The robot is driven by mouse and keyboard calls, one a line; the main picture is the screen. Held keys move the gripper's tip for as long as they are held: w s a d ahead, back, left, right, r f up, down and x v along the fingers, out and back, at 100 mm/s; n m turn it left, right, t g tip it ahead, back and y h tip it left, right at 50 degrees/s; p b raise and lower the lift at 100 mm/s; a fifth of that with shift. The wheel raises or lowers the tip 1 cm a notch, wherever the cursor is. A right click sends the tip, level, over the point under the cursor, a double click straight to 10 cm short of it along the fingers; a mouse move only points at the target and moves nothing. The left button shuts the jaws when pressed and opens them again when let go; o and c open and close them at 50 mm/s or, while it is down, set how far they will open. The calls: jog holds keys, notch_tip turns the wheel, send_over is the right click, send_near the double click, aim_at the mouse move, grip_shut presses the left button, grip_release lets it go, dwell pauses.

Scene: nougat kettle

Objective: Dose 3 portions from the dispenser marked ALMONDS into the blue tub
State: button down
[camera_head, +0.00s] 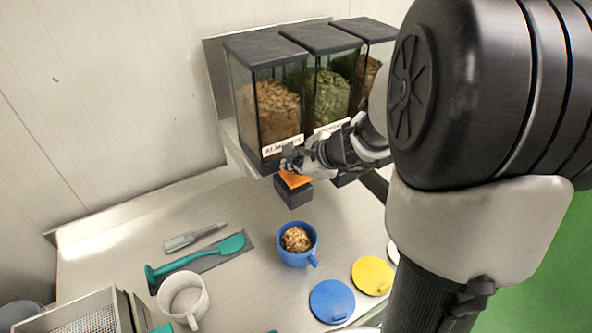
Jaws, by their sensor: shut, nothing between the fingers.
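The dispenser marked ALMONDS (273,115) is the leftmost of three clear bins with dark lids on the wall. It holds brown nut pieces, and its white label is partly covered by my gripper. My gripper (291,166) is shut, with its tips at the front of this dispenser, just above its orange part (295,179). I cannot tell whether they touch. A dark outlet block (294,194) sits below the orange part. The blue tub (297,259) stands upright on the bench, below and in front of the outlet, with brown nut pieces in it.
Green-filled (332,96) and brown-filled (369,72) dispensers stand to the right, partly behind my arm. A blue lid (332,301) and a yellow lid (373,275) lie near the tub. A white mug (183,299), teal tool (197,257) and wire basket (88,318) are at left.

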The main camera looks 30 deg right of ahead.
aim_at(294, 176)
jog(key=shift+r+p, duration=0.3)
jog(key=shift+r, duration=0.25)
notch_tip(294, 176, up, 5)
jog(key=p, duration=0.4)
jog(key=shift+r, duration=0.1)
dwell(1.1)
